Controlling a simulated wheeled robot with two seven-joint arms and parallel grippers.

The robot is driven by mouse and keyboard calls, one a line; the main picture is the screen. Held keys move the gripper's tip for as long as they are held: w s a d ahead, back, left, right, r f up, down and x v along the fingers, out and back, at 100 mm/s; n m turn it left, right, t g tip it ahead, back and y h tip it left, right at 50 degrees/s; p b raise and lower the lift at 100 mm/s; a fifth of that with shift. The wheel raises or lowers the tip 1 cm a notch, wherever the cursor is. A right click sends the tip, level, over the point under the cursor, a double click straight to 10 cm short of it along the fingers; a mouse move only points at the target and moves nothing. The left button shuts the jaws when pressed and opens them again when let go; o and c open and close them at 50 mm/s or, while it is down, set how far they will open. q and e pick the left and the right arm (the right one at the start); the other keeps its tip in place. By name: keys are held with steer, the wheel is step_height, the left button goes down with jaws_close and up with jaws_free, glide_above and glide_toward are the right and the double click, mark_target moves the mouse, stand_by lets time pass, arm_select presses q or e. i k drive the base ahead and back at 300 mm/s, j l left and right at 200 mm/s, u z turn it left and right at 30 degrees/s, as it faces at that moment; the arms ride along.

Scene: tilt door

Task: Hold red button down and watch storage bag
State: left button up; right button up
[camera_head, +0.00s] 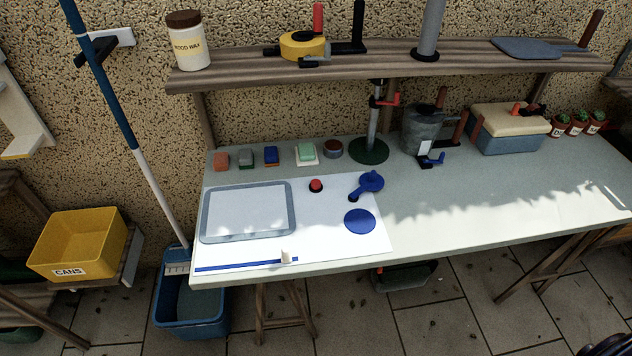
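The red button (316,185) is a small round red knob on a white panel (330,245) at the left part of the table. Nothing touches it, and I cannot tell whether it is pressed. I see nothing that I can clearly name as a storage bag. A grey-framed pale rectangle (293,210) lies on the panel left of the button. A blue lever (371,182) and a blue disc (360,221) are on the panel right of the button. Neither of my grippers is clearly in view.
Several small coloured blocks, a cup and a clamp stand (369,151) line the table's back. A shelf (385,62) hangs above. The table's right front is clear. A dark object (612,346) shows at lower right.

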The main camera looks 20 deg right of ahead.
mark_target(315, 183)
steer(key=i+j+z, duration=0.2)
steer(key=j, duration=0.2)
steer(key=i+j+z, duration=0.25)
steer(key=j+z, duration=0.2)
steer(key=j, duration=0.3)
steer(key=j+z, duration=0.2)
steer(key=j, duration=0.25)
steer(key=i, duration=0.05)
